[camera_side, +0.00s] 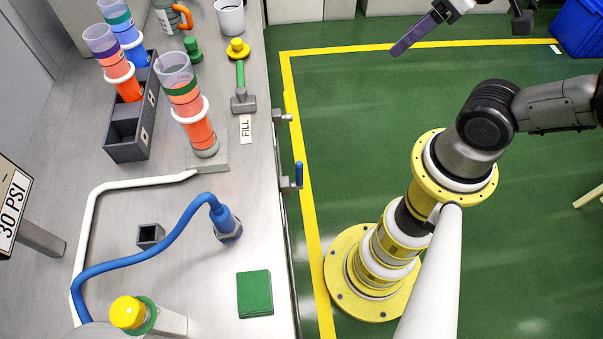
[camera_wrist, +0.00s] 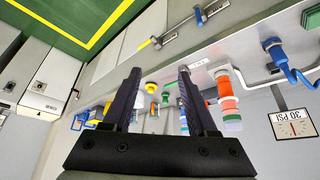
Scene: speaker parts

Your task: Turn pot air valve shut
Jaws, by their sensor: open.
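Two lever valves are on the bench's front edge. One has a blue handle (camera_side: 299,175), also in the wrist view (camera_wrist: 200,17). The other has a yellow handle (camera_side: 287,103), also in the wrist view (camera_wrist: 145,44). Both handles lie along the edge in the side view. I cannot tell which is the pot air valve. My gripper (camera_wrist: 159,69) is open and empty in the wrist view, its two dark purple fingers apart. In the side view one purple finger (camera_side: 412,36) shows at the top, over the green floor, well away from both valves.
The bench holds a dark rack (camera_side: 118,134) with tubes, a tall red-filled tube (camera_side: 193,120), a blue hose (camera_side: 150,250), a green pad (camera_side: 254,294) and a yellow-capped part (camera_side: 127,312). A 30 PSI gauge sign (camera_side: 12,210) stands left.

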